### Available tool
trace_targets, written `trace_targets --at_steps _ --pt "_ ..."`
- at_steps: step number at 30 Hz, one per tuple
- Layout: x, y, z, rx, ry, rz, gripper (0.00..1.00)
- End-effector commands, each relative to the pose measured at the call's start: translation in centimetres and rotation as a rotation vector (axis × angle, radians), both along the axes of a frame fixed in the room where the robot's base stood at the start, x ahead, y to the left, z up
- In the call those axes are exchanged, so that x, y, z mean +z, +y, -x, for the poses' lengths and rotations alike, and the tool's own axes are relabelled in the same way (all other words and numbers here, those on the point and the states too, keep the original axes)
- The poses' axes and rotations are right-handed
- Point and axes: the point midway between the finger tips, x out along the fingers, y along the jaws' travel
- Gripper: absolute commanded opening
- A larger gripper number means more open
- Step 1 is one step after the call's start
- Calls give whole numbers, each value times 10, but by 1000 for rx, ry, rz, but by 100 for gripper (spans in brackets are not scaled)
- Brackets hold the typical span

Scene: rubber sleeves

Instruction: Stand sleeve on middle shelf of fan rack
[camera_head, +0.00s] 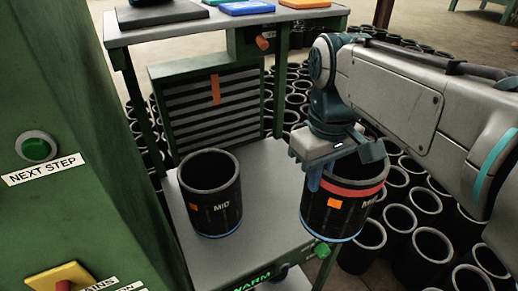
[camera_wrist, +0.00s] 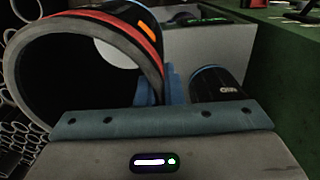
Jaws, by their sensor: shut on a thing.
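My gripper (camera_head: 318,180) is shut on the wall of a black sleeve (camera_head: 335,215) with a red band, an orange square and a "MID" label. The held sleeve is upright at the right edge of the rack's grey middle shelf (camera_head: 250,240); I cannot tell whether it touches. In the wrist view the held sleeve (camera_wrist: 152,45) fills the left, with my blue gripper fingers (camera_wrist: 170,88) at its wall. A second "MID" sleeve (camera_head: 212,205) stands upright on the shelf, apart on the left; it also shows in the wrist view (camera_wrist: 215,85).
The fan rack (camera_head: 130,100) has a slatted fan panel (camera_head: 215,105) behind the shelf and a top shelf (camera_head: 200,22) with coloured items. A green cabinet (camera_head: 60,120) stands at the left. Many sleeves (camera_head: 425,205) stand on the floor at right. Shelf between the two sleeves is clear.

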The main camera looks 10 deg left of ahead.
Motion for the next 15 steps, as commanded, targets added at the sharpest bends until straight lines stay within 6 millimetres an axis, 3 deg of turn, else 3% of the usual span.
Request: trace_targets --at_steps 5,15 --pt "-5 7 -9 7 -1 1 0" --pt "-41 32 -61 6 2 0 0"
